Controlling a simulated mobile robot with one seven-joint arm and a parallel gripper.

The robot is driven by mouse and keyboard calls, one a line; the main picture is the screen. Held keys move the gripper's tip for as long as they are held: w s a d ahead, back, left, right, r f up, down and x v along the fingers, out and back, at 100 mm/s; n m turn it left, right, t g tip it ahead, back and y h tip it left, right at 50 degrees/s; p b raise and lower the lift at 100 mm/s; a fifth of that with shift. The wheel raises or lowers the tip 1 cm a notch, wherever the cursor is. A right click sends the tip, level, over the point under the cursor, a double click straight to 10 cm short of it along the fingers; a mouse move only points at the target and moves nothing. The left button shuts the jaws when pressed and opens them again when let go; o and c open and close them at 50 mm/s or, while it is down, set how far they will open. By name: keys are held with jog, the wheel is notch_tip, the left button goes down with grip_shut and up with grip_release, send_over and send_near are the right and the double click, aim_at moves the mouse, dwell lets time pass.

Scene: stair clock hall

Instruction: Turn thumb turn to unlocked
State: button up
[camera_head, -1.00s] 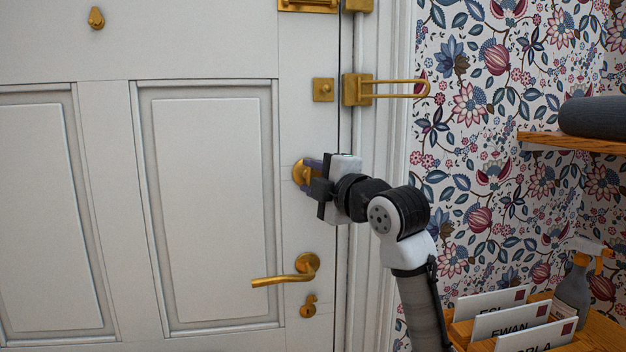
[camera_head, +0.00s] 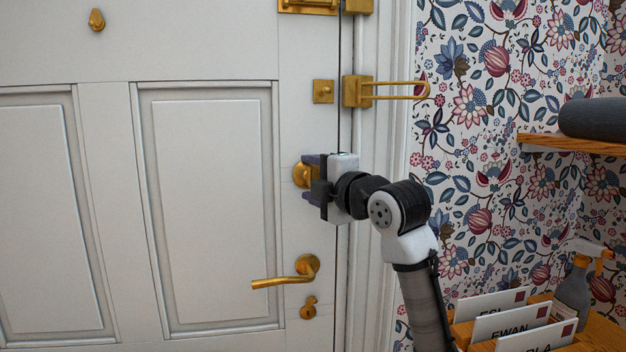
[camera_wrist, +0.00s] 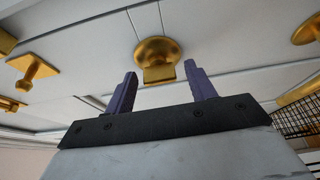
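The brass thumb turn (camera_head: 302,175) is a round plate with a flat tab, on the white door's right edge above the lever handle. In the wrist view the thumb turn (camera_wrist: 158,58) shows whole, its tab pointing toward my gripper. My gripper (camera_head: 308,177) is at the thumb turn, its body partly covering it in the head view. In the wrist view my gripper (camera_wrist: 160,88) has its two purple fingers wide apart, with the tab between and just beyond them. Nothing is between the pads, and the fingers look clear of the tab.
A brass lever handle (camera_head: 288,277) and a keyhole cover (camera_head: 308,308) are below the thumb turn. A small square brass plate with a knob (camera_head: 323,91) and a brass door guard loop (camera_head: 390,90) are above. A letter rack (camera_head: 460,330) and spray bottle (camera_head: 575,285) stand at lower right.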

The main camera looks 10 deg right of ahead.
jog(key=b+v, duration=0.2)
jog(key=v, duration=1.2)
jog(key=shift+b, duration=0.4)
jog(key=shift+r, duration=0.1)
